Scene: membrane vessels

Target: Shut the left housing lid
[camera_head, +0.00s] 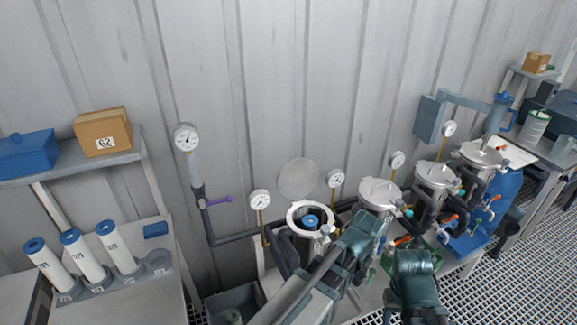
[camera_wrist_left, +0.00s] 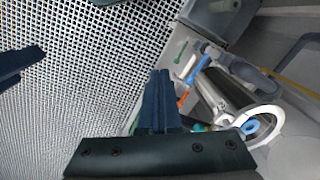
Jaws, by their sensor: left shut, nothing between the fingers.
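The left housing (camera_head: 309,232) is an upright metal vessel with a white rim and a blue-topped cartridge (camera_head: 311,221) inside. Its round grey lid (camera_head: 298,178) stands raised behind the mouth, against the wall, so the housing is open. The housing's ring (camera_wrist_left: 265,120) and the blue cartridge top (camera_wrist_left: 250,127) show at the right of the left wrist view. My left gripper (camera_wrist_left: 158,98) is shut and empty, apart from the housing. In the head view my left arm reaches to the right of the open housing. My right arm is at the lower right; its fingers cannot be made out.
Several housings with closed lids (camera_head: 379,193) stand in a row to the right. Pressure gauges (camera_head: 260,201) and pipes rise behind and beside the open housing. A rack of white cartridges (camera_head: 86,258) is at the left. Grating floor (camera_head: 530,270) lies in front at the right.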

